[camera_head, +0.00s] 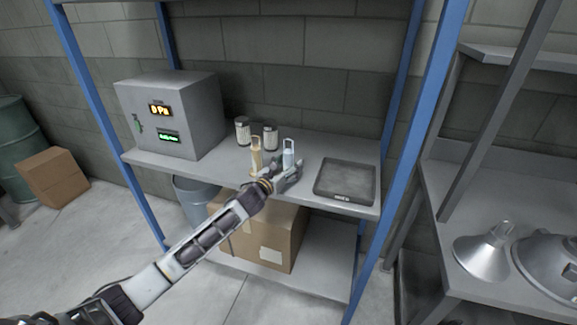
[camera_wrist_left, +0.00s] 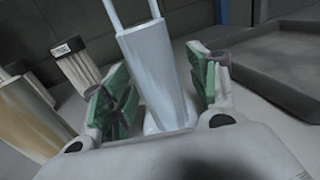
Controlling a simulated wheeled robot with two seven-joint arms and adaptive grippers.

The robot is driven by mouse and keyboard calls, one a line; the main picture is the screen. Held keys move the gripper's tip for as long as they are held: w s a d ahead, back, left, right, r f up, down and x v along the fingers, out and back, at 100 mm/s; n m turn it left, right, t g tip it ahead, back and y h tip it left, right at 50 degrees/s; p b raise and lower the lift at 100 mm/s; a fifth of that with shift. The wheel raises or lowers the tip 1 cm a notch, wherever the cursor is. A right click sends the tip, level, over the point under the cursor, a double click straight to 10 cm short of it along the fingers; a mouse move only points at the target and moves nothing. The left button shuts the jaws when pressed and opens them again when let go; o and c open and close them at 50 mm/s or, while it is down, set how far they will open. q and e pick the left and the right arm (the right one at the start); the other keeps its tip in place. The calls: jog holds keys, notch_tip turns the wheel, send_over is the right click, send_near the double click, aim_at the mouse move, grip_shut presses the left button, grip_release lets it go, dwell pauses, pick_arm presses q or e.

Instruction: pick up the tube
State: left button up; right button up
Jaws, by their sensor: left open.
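A pale blue-white tube with a loop handle on top (camera_head: 288,156) stands upright on the grey shelf (camera_head: 305,193). In the left wrist view the tube (camera_wrist_left: 158,70) rises between the two green-padded fingers. My left gripper (camera_head: 286,175) is open, with one finger on each side of the tube; a gap shows on the left, and I cannot tell whether the right finger touches. The tube's lower end is partly hidden by the gripper. A tan tube with a similar handle (camera_head: 256,160) stands just left of it and also shows in the left wrist view (camera_wrist_left: 32,118). My right gripper is not in view.
Two ribbed white canisters with dark lids (camera_head: 242,131) (camera_head: 270,139) stand behind the tubes. A grey box with lit displays (camera_head: 190,115) is at the left. A dark flat tray (camera_head: 345,178) lies to the right. Blue posts (camera_head: 404,140) frame the shelf.

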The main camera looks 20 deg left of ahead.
aim_at(288, 150)
pick_arm(q)
jog(key=c, duration=1.3)
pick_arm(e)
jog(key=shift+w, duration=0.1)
pick_arm(q)
jog(key=shift+r, duration=0.1)
jog(key=shift+r, duration=0.75)
notch_tip(288, 150, up, 6)
jog(key=shift+r+p, duration=0.2)
jog(key=shift+p, duration=0.5)
jog(key=shift+r, duration=0.95)
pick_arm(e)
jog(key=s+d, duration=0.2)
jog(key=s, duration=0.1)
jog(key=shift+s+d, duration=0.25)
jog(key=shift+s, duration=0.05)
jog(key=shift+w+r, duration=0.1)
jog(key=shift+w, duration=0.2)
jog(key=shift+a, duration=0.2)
